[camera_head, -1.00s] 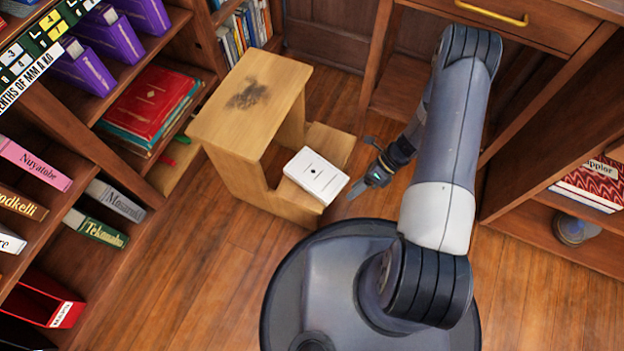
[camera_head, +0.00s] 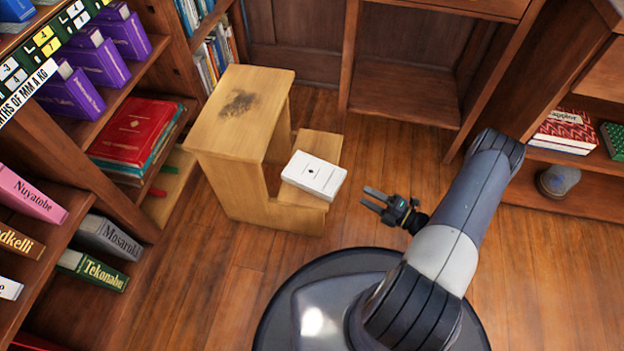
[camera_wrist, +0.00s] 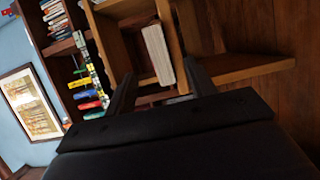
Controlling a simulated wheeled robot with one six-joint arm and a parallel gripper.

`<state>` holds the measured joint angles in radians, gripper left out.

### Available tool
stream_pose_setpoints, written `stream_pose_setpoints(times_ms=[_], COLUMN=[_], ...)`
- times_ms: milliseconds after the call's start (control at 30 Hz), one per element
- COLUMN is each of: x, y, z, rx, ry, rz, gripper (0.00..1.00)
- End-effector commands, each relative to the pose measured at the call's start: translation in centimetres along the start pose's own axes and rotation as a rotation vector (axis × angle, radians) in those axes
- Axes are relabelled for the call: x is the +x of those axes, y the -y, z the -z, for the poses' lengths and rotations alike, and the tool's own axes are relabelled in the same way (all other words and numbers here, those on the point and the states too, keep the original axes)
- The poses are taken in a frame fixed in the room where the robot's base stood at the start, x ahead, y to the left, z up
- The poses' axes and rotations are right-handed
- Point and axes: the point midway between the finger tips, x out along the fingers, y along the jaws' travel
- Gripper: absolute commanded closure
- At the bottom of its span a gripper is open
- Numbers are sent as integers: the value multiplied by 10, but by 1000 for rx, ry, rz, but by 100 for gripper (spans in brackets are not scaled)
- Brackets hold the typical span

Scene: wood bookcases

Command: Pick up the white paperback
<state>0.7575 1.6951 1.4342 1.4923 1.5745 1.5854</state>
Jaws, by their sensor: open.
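The white paperback (camera_head: 313,175) lies flat on the lower step of a wooden step stool (camera_head: 236,112), with a small dark mark on its cover. My gripper (camera_head: 371,198) is to the right of the book, apart from it, open and empty with its fingers pointing left towards the book. In the wrist view the white paperback (camera_wrist: 158,55) shows edge-on ahead, between and beyond the open fingers of my gripper (camera_wrist: 158,88).
The stool's higher top stands left of the book. Bookshelves (camera_head: 90,215) line the left, with a red book (camera_head: 137,127) on one shelf. Another bookcase (camera_head: 560,175) stands at right. Wood floor (camera_head: 375,155) is clear between stool and arm.

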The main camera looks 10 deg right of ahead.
Motion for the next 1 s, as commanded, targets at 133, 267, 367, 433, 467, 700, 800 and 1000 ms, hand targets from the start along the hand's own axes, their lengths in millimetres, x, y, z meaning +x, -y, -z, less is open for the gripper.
stream_pose_setpoints(times_ms=[133,267,367,433,467,700,800,1000], x=[22,32,37,43,46,78,85,87], y=[2,1,1,1,1,-2,-3,-4], z=[0,1,1,0,0,-2,-2,-2], rx=[-2,-1,-2,-2,-3,-3,-3,-2], ry=[-6,-4,-4,-6,-6,-6,-6,-3], rz=[2,2,2,3,3,3,3,3], gripper=[47,47,47,47,47,47,47,47])
